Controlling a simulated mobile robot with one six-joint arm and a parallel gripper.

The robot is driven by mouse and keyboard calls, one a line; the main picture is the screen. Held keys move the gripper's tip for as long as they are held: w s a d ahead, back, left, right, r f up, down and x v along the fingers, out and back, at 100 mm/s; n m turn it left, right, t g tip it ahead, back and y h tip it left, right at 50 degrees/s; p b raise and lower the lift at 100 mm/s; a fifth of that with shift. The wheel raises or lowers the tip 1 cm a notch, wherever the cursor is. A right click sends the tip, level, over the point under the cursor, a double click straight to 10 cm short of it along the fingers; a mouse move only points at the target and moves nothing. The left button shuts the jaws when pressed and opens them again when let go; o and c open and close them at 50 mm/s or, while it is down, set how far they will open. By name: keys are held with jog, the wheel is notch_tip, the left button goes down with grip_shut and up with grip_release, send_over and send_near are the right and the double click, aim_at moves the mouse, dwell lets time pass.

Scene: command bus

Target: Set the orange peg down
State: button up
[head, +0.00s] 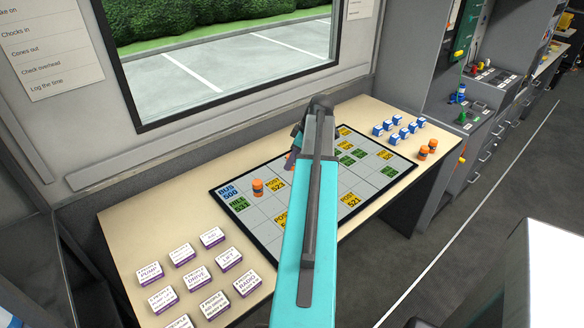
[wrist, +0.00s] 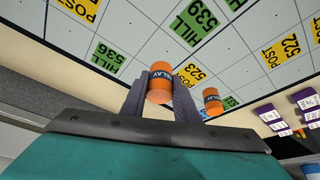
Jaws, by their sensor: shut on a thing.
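An orange peg (wrist: 160,85) with a dark lettered band is held between the two grey fingers of my gripper (wrist: 159,91) in the wrist view. In the head view my gripper (head: 293,155) is over the board (head: 302,212), and only a sliver of orange shows there, mostly hidden by my arm. I cannot tell whether the held peg touches the board. A second orange peg (head: 258,187) stands on the board to the left of my gripper. It also shows in the wrist view (wrist: 212,102).
The board has yellow POST and green HILL cards and a blue BUS card (head: 228,191). White-and-purple blocks (head: 197,278) lie on the desk front left. Blue-and-white blocks (head: 395,138) and more orange pegs (head: 424,152) stand at the right. A window wall (head: 80,130) rises behind.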

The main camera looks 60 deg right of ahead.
jog(key=shift+f+p, duration=0.5)
jog(key=shift+f, duration=1.25)
jog(key=shift+f, duration=0.1)
jog(key=o, duration=1.2)
jog(key=shift+c, duration=0.2)
jog(key=b+v, duration=0.1)
jog(key=v, duration=1.1)
jog(key=shift+b, duration=0.4)
jog(key=shift+s, duration=0.1)
